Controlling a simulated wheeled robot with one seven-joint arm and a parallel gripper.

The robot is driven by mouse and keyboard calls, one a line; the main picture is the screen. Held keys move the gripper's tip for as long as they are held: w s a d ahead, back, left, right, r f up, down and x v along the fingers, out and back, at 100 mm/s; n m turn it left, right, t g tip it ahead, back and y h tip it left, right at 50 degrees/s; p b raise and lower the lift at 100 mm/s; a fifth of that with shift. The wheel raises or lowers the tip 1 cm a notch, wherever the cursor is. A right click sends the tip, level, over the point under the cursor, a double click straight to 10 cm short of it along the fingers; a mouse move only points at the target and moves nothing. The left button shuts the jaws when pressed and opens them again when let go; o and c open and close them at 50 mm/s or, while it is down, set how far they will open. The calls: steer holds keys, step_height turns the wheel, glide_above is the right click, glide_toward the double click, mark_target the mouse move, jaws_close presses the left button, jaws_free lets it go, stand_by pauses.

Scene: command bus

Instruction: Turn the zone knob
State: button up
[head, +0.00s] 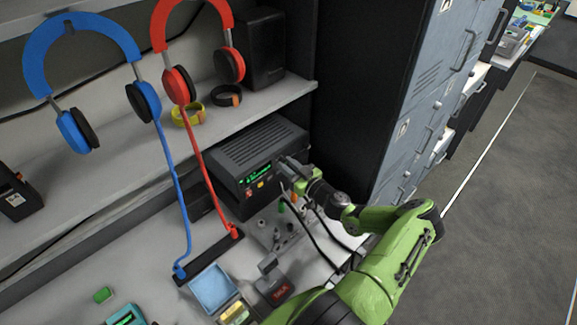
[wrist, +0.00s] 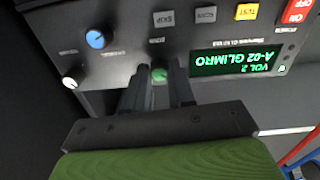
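The radio unit (head: 262,150) stands on the desk under the shelf, a black box with a lit green display. In the wrist view its front panel appears upside down. A green knob (wrist: 159,74) sits on the panel; the small label by it looks like "ZONE". My gripper (wrist: 160,78) has its two dark fingers on either side of this knob, with only a narrow gap that the knob fills. The fingers hide the knob's sides. The display (wrist: 237,63) reads "VOL 2, A-02 GLIMRO". In the head view my gripper (head: 284,180) is at the radio's front.
A blue knob (wrist: 96,39) and a white knob (wrist: 69,82) are beside the green one. Skip, test and off/on buttons line the panel. Blue headphones (head: 75,30) and red headphones (head: 178,85) hang left, their cords down to a black strip. Cabinets (head: 420,90) stand right.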

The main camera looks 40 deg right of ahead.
jaws_close()
steer(key=shift+m, duration=0.3)
steer(key=m+b, duration=0.2)
steer(key=m, duration=0.3)
steer(key=shift+b, duration=0.35)
steer(key=m+b, duration=0.1)
steer(key=m, duration=0.4)
steer(key=shift+m, duration=0.3)
steer(key=m+b, duration=0.1)
steer(key=m, duration=0.5)
steer(key=shift+d, duration=0.1)
steer(key=m, duration=0.6)
steer(key=shift+y, duration=0.3)
steer(key=shift+m, duration=0.3)
